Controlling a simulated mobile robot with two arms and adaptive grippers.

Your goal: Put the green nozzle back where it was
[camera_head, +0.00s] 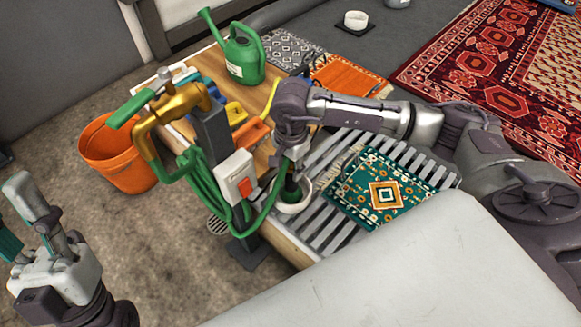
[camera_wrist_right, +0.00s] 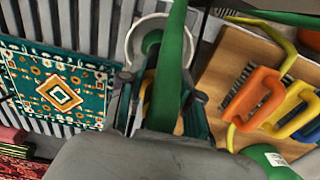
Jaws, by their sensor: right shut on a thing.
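My right gripper (camera_head: 290,150) is shut on the green nozzle (camera_wrist_right: 172,75), which hangs down from it. In the head view, the nozzle's lower end (camera_head: 291,190) is over or inside a white ring-shaped holder (camera_head: 306,197) at the slatted rack's near left edge. The white holder also shows behind the nozzle in the right wrist view (camera_wrist_right: 131,45). I cannot tell whether the nozzle rests in it. A green hose (camera_head: 205,185) loops below the brass tap (camera_head: 180,103). My left gripper (camera_head: 22,215) is open and empty at the lower left.
A patterned green mat (camera_head: 350,199) lies on the slatted rack (camera_head: 325,234). A green watering can (camera_head: 241,60) and brushes with orange (camera_head: 251,132) and yellow handles stand on the wooden board. An orange bucket (camera_head: 122,165) is on the floor.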

